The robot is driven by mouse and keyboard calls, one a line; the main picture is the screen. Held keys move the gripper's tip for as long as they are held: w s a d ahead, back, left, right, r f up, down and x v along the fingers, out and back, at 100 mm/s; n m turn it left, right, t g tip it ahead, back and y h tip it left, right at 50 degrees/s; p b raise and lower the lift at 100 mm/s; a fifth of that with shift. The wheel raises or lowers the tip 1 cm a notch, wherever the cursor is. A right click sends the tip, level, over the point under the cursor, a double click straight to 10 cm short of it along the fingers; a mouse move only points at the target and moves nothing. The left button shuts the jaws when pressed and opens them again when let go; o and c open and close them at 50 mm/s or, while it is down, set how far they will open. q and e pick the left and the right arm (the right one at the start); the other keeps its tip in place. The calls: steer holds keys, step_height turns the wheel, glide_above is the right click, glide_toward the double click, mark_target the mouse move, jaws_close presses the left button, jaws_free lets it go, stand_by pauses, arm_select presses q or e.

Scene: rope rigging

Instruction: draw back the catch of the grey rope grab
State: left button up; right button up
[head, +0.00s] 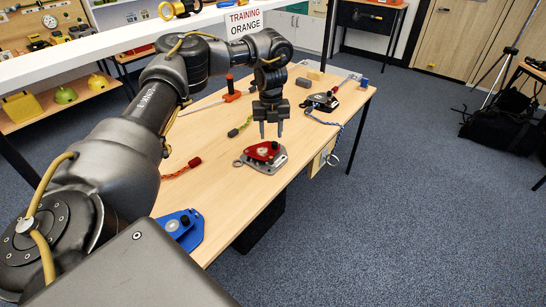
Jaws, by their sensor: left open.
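A dark grey device (321,101), which looks like the grey rope grab, lies near the far right end of the wooden table. It has a small red part beside it, and its catch is too small to make out. My left gripper (271,133) is open and empty, pointing down. In the picture it is left of and nearer than the dark grey device, just above a red device on a grey plate (264,156). I cannot tell whether its fingertips touch the red device. My right gripper is not in view.
A blue device (181,229) lies at the table's near end. A blue cord (325,121) runs to the table's right edge, where a ring hangs.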

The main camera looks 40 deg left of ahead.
mark_target(271, 157)
arm_select(q)
step_height(271, 157, down, 11)
steer(key=shift+s+r, duration=0.1)
steer(key=shift+r, duration=0.1)
jaws_close()
stand_by(0.5)
